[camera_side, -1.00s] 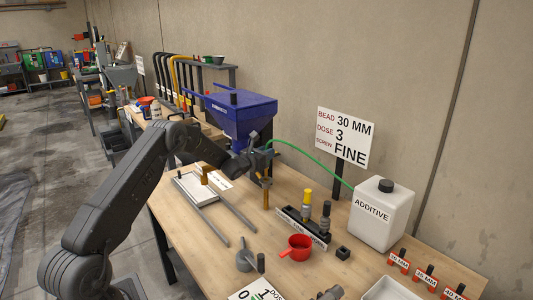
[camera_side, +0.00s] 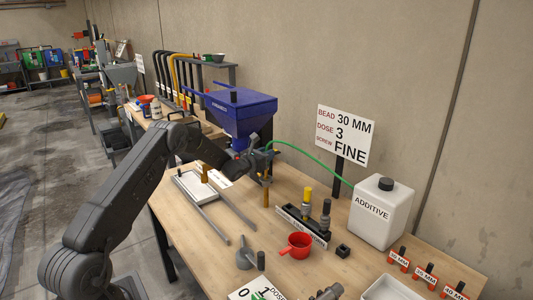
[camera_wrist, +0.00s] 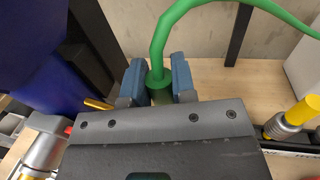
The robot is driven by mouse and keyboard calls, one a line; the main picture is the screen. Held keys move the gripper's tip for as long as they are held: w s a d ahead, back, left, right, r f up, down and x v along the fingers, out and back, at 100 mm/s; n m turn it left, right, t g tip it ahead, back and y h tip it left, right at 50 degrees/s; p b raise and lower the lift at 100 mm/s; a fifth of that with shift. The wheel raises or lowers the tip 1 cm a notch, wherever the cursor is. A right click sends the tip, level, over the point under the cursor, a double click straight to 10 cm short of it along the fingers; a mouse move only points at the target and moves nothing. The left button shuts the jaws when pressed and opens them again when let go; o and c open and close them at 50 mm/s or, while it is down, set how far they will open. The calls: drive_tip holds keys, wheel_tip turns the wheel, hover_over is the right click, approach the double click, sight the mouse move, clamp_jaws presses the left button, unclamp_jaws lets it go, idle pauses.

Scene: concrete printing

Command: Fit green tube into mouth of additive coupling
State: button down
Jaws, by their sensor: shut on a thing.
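The green tube (camera_side: 315,160) arches from the white additive container to my gripper (camera_side: 264,150), just right of the blue hopper. In the wrist view, the blue-grey fingers of my gripper (camera_wrist: 158,85) are shut around the dark green end sleeve of the green tube (camera_wrist: 166,35). The tube rises from the sleeve and bends right. The sleeve's lower end is hidden by the gripper body. I cannot make out the mouth of the additive coupling in either view. A grey cylinder with a red spot (camera_wrist: 45,142) shows left of my gripper, but I cannot tell if it belongs to the coupling.
The blue hopper (camera_side: 240,112) stands close on the left. The additive container (camera_side: 381,215) is at the right. A rack with yellow and grey fittings (camera_side: 302,228), a red cup (camera_side: 297,246) and a white tray (camera_side: 192,186) are on the table. The wall is behind.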

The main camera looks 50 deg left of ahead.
drive_tip(key=shift+f, duration=0.25)
drive_tip(key=shift+f, duration=0.4)
drive_tip(key=shift+f, duration=0.25)
drive_tip(key=shift+f, duration=0.1)
drive_tip(key=c, duration=0.9)
unclamp_jaws()
drive_tip(key=shift+f, duration=0.1)
drive_tip(key=shift+o, duration=0.2)
drive_tip(key=shift+s, duration=0.1)
